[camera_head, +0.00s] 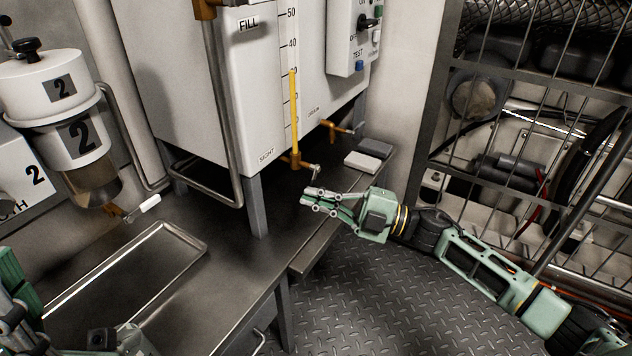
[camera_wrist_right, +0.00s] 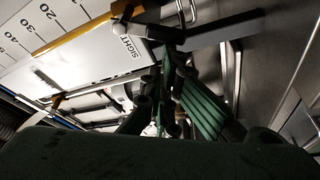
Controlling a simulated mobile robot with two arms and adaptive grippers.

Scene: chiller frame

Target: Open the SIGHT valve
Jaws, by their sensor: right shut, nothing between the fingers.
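The SIGHT valve (camera_head: 296,161) is a small brass fitting at the foot of the yellow sight tube (camera_head: 294,110), on the white tank's lower corner by the SIGHT label. Its thin metal lever (camera_head: 316,172) sticks out to the right and slightly down. My right gripper (camera_head: 310,200) is shut and empty, just below the lever in the head view; whether it touches it is unclear. In the right wrist view the lever (camera_wrist_right: 152,32) crosses just beyond my dark green fingers (camera_wrist_right: 168,85). Green parts of my left arm show at the lower left; its fingers cannot be made out.
The white tank (camera_head: 205,90) stands on legs over a dark metal bench. Another brass valve (camera_head: 337,129) sits further back. A metal tray (camera_head: 185,235) and a white canister (camera_head: 70,130) are at left. A wire cage (camera_head: 530,110) stands at right. The tread-plate floor is clear.

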